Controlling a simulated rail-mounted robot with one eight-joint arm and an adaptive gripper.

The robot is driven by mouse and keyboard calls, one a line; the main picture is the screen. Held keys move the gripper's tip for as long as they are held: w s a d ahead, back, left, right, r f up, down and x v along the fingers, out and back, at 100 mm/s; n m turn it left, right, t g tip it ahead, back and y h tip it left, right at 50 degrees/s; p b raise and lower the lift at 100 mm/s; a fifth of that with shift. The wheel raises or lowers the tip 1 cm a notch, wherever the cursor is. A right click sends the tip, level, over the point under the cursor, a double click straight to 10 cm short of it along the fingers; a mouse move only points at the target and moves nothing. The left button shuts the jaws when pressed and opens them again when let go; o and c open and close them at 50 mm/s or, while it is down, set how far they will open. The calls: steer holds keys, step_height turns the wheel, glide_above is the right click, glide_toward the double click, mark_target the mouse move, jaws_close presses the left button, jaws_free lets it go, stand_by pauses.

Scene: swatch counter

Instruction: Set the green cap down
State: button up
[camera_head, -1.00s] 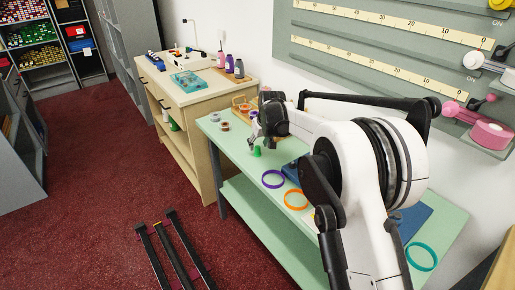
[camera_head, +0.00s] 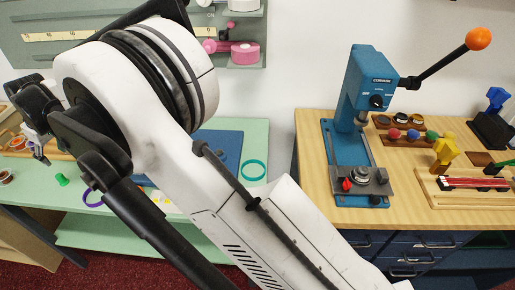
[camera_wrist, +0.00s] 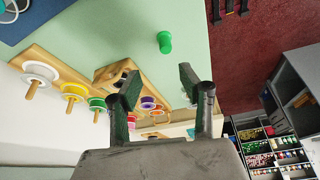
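The green cap (camera_head: 62,179) stands on the pale green counter (camera_head: 255,140), near its left part in the head view. In the wrist view the green cap (camera_wrist: 165,42) sits on the bare green top, beyond my fingertips and clear of them. My gripper (camera_wrist: 158,76) is open, with its two dark fingers apart and nothing between them. In the head view my gripper (camera_head: 40,155) hangs at the far left, left of the cap and above the counter; its fingers are small there.
Wooden racks with spools (camera_wrist: 40,72) stand close to my fingers. A purple ring (camera_head: 92,198) and a teal ring (camera_head: 253,170) lie on the counter. A blue press (camera_head: 367,85) stands on the wooden bench to the right. Counter around the cap is clear.

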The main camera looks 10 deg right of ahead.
steer(key=w+d+r+m+t, duration=0.1)
steer(key=w+d+r+m, duration=0.1)
steer(key=d+r, duration=0.65)
steer(key=w+d+r+m+t, duration=0.1)
steer(key=d+r, duration=0.3)
steer(key=d, duration=1)
steer(key=s+d+r+m+t+h, duration=0.1)
steer(key=s+d+r+m, duration=0.15)
steer(key=d, duration=0.65)
steer(key=s+d+r+m, duration=0.1)
steer(key=s+d+r, duration=0.15)
steer(key=d, duration=0.65)
steer(key=s+d+m+t+h, duration=0.1)
steer(key=s+d, duration=0.5)
steer(key=d, duration=0.3)
steer(key=s+d+m, duration=0.2)
steer(key=s+d, duration=0.4)
steer(key=d, duration=0.3)
steer(key=s+d+f+m+h, duration=0.1)
steer(key=s+d+f, duration=0.2)
steer(key=s+d, duration=0.2)
steer(key=s+d+f+m+t+h, duration=0.1)
steer(key=s+d+f+m, duration=0.1)
steer(key=s+d+f, duration=0.2)
steer(key=s+d, duration=0.1)
steer(key=s, duration=0.2)
steer(key=shift+s, duration=0.35)
